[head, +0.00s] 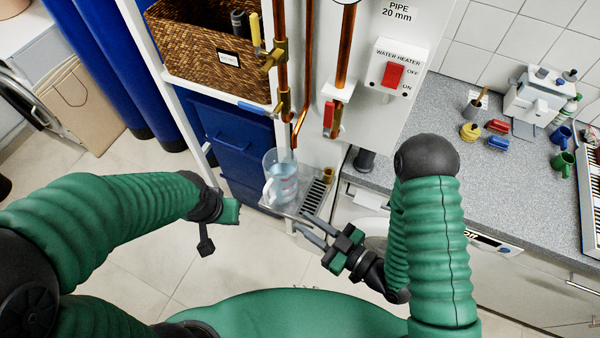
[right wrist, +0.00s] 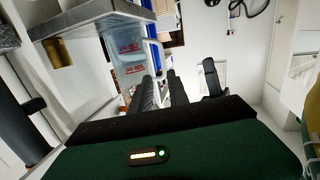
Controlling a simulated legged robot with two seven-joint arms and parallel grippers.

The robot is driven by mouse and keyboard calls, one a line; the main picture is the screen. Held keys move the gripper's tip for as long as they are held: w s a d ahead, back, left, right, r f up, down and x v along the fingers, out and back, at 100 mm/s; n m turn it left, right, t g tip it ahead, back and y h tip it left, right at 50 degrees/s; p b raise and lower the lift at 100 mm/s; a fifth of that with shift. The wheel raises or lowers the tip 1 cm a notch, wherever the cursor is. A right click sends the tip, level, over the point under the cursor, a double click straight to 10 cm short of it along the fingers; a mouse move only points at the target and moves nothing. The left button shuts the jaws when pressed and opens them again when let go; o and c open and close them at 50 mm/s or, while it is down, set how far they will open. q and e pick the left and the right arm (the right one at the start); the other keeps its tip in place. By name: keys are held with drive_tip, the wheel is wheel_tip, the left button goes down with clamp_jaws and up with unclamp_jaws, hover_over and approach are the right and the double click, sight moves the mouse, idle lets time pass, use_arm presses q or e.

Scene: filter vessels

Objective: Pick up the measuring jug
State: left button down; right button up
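The clear measuring jug (head: 284,185) stands upright on the metal drip tray (head: 322,190) below the copper pipes. In the right wrist view the jug (right wrist: 128,62) has red markings, and its pale handle (right wrist: 154,54) faces my gripper. My right gripper (head: 302,222) is open and empty, in front of the tray's near edge and apart from the jug. In the right wrist view its two dark fingers (right wrist: 160,82) are spread, pointing towards the handle. My left gripper (head: 206,240) hangs left of the jug, away from it; its fingers cannot be made out clearly.
A blue drawer unit (head: 232,138) and a wicker basket (head: 205,42) stand behind and left of the jug. Pipes with valves (head: 283,100) rise just behind it. The grey worktop (head: 440,110) on the right holds mugs and small items. Open floor lies left of the tray.

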drive_tip(key=b, duration=1)
hover_over(272, 199)
drive_tip(key=s, duration=0.3)
drive_tip(key=shift+m+t+y, duration=0.3)
drive_tip(key=shift+t, duration=0.1)
drive_tip(key=x, duration=0.4)
drive_tip(key=shift+w+a+r+p, duration=0.15)
drive_tip(key=shift+w+p, duration=0.2)
drive_tip(key=shift+p, duration=0.05)
clamp_jaws()
